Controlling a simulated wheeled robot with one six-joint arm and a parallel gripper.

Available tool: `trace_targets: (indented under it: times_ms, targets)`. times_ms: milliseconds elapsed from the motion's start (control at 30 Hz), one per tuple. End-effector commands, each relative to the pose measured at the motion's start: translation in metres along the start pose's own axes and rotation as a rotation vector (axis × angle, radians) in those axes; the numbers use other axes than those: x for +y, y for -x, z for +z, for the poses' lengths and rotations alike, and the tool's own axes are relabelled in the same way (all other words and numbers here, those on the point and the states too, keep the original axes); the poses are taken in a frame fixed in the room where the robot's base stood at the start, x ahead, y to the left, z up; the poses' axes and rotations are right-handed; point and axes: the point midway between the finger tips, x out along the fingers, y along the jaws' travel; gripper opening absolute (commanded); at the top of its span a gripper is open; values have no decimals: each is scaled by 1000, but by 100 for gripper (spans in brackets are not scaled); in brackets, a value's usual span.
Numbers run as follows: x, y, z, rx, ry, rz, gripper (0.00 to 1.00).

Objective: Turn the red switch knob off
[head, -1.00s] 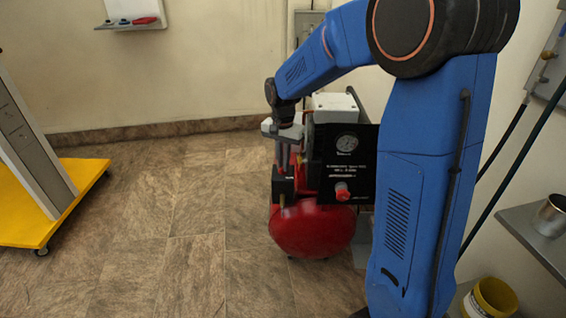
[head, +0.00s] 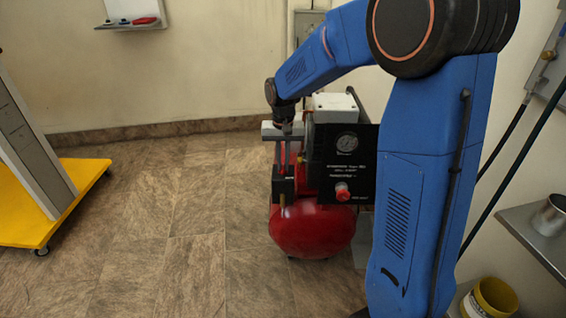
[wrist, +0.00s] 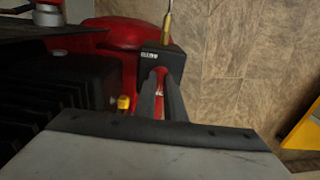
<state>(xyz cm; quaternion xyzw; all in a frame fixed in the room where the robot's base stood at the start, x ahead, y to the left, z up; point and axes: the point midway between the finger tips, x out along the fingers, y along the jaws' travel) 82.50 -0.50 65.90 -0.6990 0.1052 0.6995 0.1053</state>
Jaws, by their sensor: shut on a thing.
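The red switch knob (wrist: 160,76) shows as a red piece on top of a black switch box (wrist: 153,60) in the wrist view. My gripper (wrist: 160,84) is shut on this knob, one dark finger on each side, hiding much of it. In the head view my gripper (head: 283,150) points down from above at the black switch box (head: 284,188), with red showing between its fingers. The knob's setting cannot be read.
The red compressor tank (head: 311,230) stands below the box. A black panel (head: 342,168) with a gauge (head: 347,143) and another red knob (head: 342,191) is just right. A yellow-based cart (head: 75,190) stands left; the floor between is clear.

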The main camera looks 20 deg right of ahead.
Motion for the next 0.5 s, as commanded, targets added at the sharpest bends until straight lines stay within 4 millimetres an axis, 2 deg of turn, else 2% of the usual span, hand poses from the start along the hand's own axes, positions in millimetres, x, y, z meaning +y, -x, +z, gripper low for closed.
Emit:
trace_targets:
  times_ms: [233, 267, 300, 333, 500]
  targets:
    - [0, 1, 0, 2, 1, 0, 0]
    - [0, 1, 0, 2, 1, 0, 14]
    - [0, 1, 0, 2, 1, 0, 24]
    - [0, 1, 0, 2, 1, 0, 28]
    - [0, 0, 0, 1, 0, 0, 28]
